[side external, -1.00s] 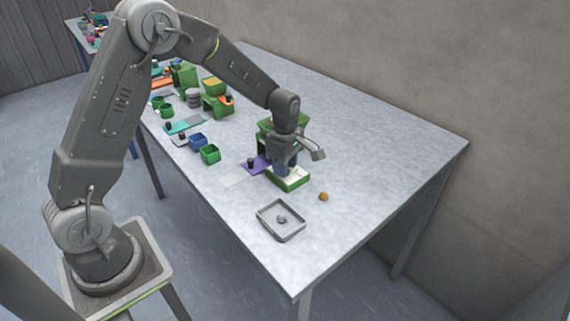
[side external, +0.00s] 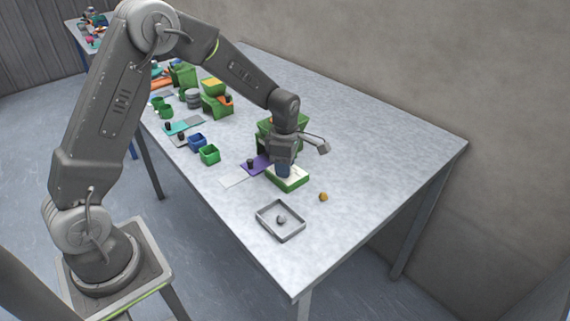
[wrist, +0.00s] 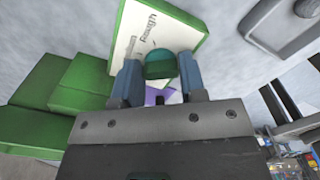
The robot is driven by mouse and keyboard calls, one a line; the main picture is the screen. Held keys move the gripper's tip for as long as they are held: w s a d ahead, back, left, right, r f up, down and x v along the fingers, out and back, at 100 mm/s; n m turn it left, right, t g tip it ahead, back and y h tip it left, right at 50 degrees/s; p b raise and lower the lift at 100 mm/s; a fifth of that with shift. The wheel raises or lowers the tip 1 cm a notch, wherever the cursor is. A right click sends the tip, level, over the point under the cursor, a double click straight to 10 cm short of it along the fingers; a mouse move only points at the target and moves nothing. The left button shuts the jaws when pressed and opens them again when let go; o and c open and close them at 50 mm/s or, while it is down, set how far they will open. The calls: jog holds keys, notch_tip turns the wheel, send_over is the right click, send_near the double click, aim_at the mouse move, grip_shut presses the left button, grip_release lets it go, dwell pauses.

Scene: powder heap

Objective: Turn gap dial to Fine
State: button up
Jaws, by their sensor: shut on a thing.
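The gap dial panel (side external: 297,182) is a white plate in a green frame, under my gripper (side external: 283,171). In the wrist view the panel (wrist: 185,24) carries printed words; "Rough" is readable and another beside it is partly hidden. The word Fine is not visible. A teal dial knob (wrist: 160,68) sits between the two blue fingers of my gripper (wrist: 159,62), which are shut on it. The knob's pointer and setting cannot be made out. The knob is hidden in the side view.
A green machine (side external: 270,122) stands just behind the panel. A purple mat (side external: 254,166) with a black knob lies to the left. A grey tray (side external: 262,222) with a small lump is in front, and an orange-brown ball (side external: 323,197) lies to the right. The table's right side is clear.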

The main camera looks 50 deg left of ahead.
jog(key=o, duration=0.9)
notch_tip(320, 180, up, 14)
jog(key=shift+f, duration=0.1)
jog(key=shift+c, duration=0.4)
